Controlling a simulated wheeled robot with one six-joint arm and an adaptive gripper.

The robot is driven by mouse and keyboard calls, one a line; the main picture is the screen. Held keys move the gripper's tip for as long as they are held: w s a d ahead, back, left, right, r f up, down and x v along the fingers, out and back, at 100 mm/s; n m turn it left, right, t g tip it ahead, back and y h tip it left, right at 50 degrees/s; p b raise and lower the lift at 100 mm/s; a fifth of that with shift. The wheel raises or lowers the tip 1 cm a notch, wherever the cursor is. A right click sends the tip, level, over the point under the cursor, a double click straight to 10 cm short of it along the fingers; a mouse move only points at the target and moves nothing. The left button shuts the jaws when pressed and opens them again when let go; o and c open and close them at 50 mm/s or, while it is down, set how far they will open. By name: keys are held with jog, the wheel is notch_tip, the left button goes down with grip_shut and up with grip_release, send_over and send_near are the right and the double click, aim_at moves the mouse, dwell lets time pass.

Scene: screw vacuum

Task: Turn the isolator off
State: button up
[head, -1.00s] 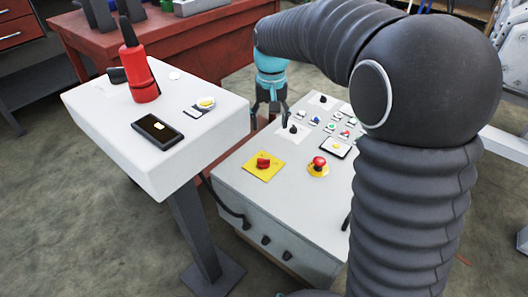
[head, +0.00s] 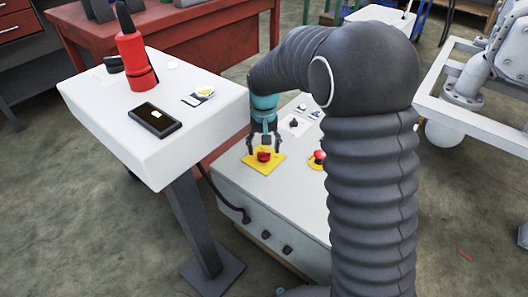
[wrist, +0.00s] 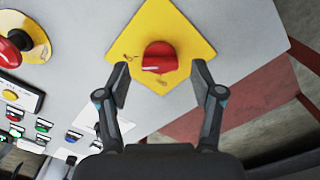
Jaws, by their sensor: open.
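The isolator is a red rotary knob (head: 264,156) on a yellow square plate (head: 276,164), on top of the grey control box (head: 230,178). In the wrist view the red knob (wrist: 160,57) and yellow plate (wrist: 185,25) are at the top centre. My gripper (head: 264,150) is open just above and behind the knob. In the wrist view my gripper's fingertips (wrist: 158,70) stand on either side of the knob's near edge, apart from it, with nothing between them but the knob and plate beyond. I cannot tell the exact height above the plate.
A red emergency button (head: 318,157) on a yellow disc is right of the isolator; it also shows in the wrist view (wrist: 18,40). Small coloured buttons (wrist: 42,125) lie beyond. A white pedestal table (head: 120,150) with a red device (head: 135,62) stands close left.

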jog(key=shift+f, duration=1)
jog(key=c, duration=1.1)
jog(key=shift+c, duration=0.2)
